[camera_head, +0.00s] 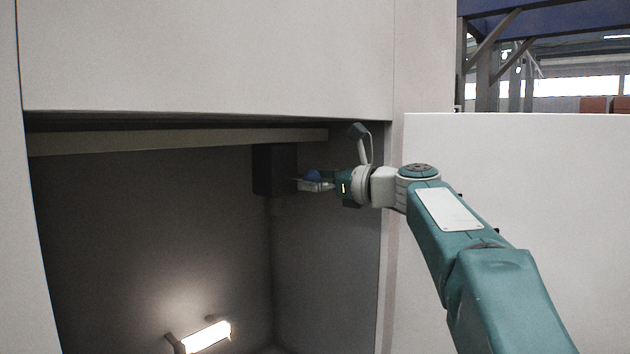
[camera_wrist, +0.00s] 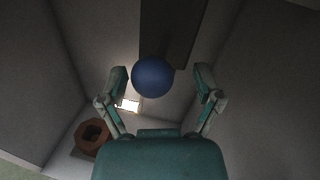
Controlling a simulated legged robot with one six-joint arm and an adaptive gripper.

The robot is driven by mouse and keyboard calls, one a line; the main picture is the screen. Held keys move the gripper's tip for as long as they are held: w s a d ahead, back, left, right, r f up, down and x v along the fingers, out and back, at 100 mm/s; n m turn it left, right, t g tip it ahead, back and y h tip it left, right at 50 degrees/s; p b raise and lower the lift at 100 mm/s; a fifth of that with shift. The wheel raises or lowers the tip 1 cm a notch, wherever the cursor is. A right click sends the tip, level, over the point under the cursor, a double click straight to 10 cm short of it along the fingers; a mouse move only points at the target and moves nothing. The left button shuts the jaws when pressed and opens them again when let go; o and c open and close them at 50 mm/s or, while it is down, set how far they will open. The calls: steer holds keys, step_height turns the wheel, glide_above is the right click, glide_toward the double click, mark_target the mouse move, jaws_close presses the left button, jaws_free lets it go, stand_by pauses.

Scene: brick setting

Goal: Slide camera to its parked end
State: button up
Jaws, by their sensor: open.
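A dark box-shaped unit (camera_head: 274,168), which looks like the camera, hangs at the right end of a beam (camera_head: 170,141) inside the recess. A blue ball (camera_head: 312,176) shows at its right side, like a knob. In the wrist view the ball (camera_wrist: 152,77) sits between the fingers, with the dark unit (camera_wrist: 174,28) behind it. My gripper (camera_head: 314,185) reaches in from the right with its fingers on either side of the ball. In the wrist view my gripper (camera_wrist: 160,75) is open, with gaps to the ball. Whether the ball joins the unit is hard to see.
A lit lamp (camera_head: 206,337) stands low in the recess; it also shows in the wrist view (camera_wrist: 129,105). A brown-red ring-shaped object (camera_wrist: 92,137) lies at lower left there. The recess's right wall (camera_head: 335,250) and upper panel (camera_head: 210,55) are close to my arm.

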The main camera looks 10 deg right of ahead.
steer(key=v, duration=1.2)
steer(key=shift+w, duration=0.1)
steer(key=s+a+f+n+g+h, duration=0.3)
steer(key=s+a+f+n, duration=0.25)
steer(key=f, duration=0.35)
steer(key=s+a+f+n+g+h, duration=0.2)
steer(key=s+a+f+n+h, duration=0.1)
steer(key=s+a+f+n, duration=0.4)
steer(key=s+d+f+n+g+h, duration=0.1)
steer(key=s+d+f+n+h, duration=0.1)
steer(key=s+f+n, duration=0.4)
steer(key=s+d+f+n+g+h, duration=0.1)
steer(key=s+f+n+h, duration=0.3)
steer(key=f, duration=0.8)
steer(key=s+d+n, duration=0.1)
steer(key=s+n, duration=0.1)
steer(key=s, duration=0.2)
steer(key=shift+f+h, duration=0.2)
steer(key=shift+h, duration=0.2)
